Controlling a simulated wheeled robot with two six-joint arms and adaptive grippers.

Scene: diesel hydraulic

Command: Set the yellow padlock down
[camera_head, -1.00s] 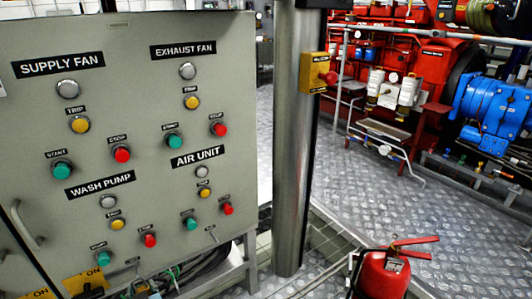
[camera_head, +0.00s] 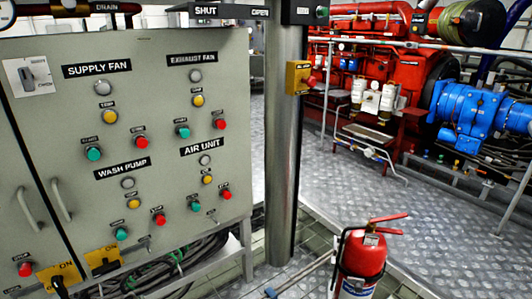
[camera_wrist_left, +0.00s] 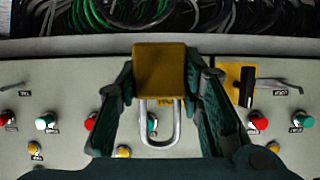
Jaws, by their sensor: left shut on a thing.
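The yellow padlock (camera_wrist_left: 160,72) fills the middle of the left wrist view, its metal shackle pointing down in the picture. My left gripper (camera_wrist_left: 159,76) is shut on the padlock's body, one dark green finger on each side. The padlock is in front of a grey control panel; I cannot tell how far it is from the panel. I make out neither the padlock nor my left gripper in the head view. My right gripper is in neither view.
The grey control panel (camera_head: 152,75) with coloured buttons stands at left. Black switch handles sit on yellow "ON" plates (camera_head: 102,260) at its lower edge. Cables (camera_head: 195,250) hang below it. A metal post (camera_head: 284,160) and a red fire extinguisher (camera_head: 363,257) stand right of it.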

